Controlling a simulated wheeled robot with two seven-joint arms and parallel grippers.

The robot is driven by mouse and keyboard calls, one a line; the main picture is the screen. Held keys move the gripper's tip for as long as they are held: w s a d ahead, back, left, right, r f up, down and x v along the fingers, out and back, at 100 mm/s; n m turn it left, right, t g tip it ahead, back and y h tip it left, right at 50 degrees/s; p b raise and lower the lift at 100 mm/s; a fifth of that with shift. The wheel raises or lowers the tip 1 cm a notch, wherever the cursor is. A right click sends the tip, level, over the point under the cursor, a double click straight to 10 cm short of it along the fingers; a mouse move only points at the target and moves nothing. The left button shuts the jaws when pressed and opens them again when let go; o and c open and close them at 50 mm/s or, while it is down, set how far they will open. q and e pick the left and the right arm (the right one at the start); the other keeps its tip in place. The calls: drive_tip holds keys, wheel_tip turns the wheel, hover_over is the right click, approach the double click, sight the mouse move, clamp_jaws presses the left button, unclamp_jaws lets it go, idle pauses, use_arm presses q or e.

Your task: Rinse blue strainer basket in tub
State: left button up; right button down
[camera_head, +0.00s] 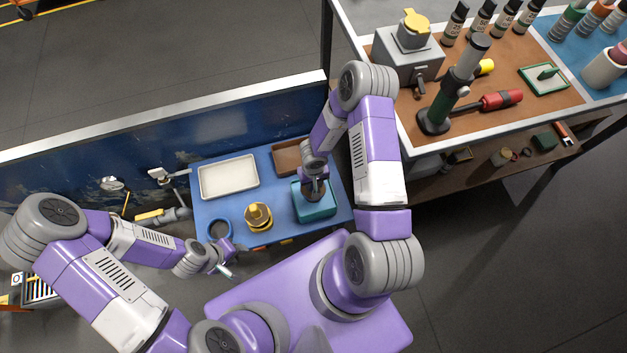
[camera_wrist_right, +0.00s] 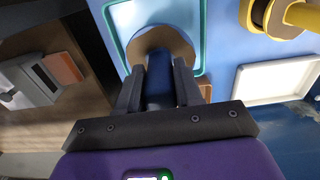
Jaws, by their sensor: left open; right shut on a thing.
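The teal tub (camera_head: 322,213) stands at the right end of the blue bench top. My right gripper (camera_head: 314,178) points down over the tub. It is shut on a dark blue upright part, which I take for the blue strainer basket (camera_wrist_right: 160,75); the fingers hide much of it. The brown round piece (camera_wrist_right: 165,42) is around or below that part, inside the tub's outline. I cannot tell how deep it sits. My left gripper (camera_head: 228,268) is open and empty in front of the bench.
A white tray (camera_head: 229,177), a brown tray (camera_head: 287,158), a yellow spool-like object (camera_head: 258,216) and a blue ring (camera_head: 220,229) share the blue bench top. A blue wall panel (camera_head: 160,140) stands behind. A higher table at right carries a microscope-like stand (camera_head: 455,85) and bottles.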

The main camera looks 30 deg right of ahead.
drive_tip(key=shift+f+b, duration=0.6)
drive_tip(key=shift+f, duration=2.1)
drive_tip(key=shift+r, duration=0.1)
idle(3.7)
wheel_tip(320, 180, up, 12)
drive_tip(key=p, duration=1.4)
drive_tip(key=shift+r, duration=0.25)
drive_tip(key=shift+f, duration=0.1)
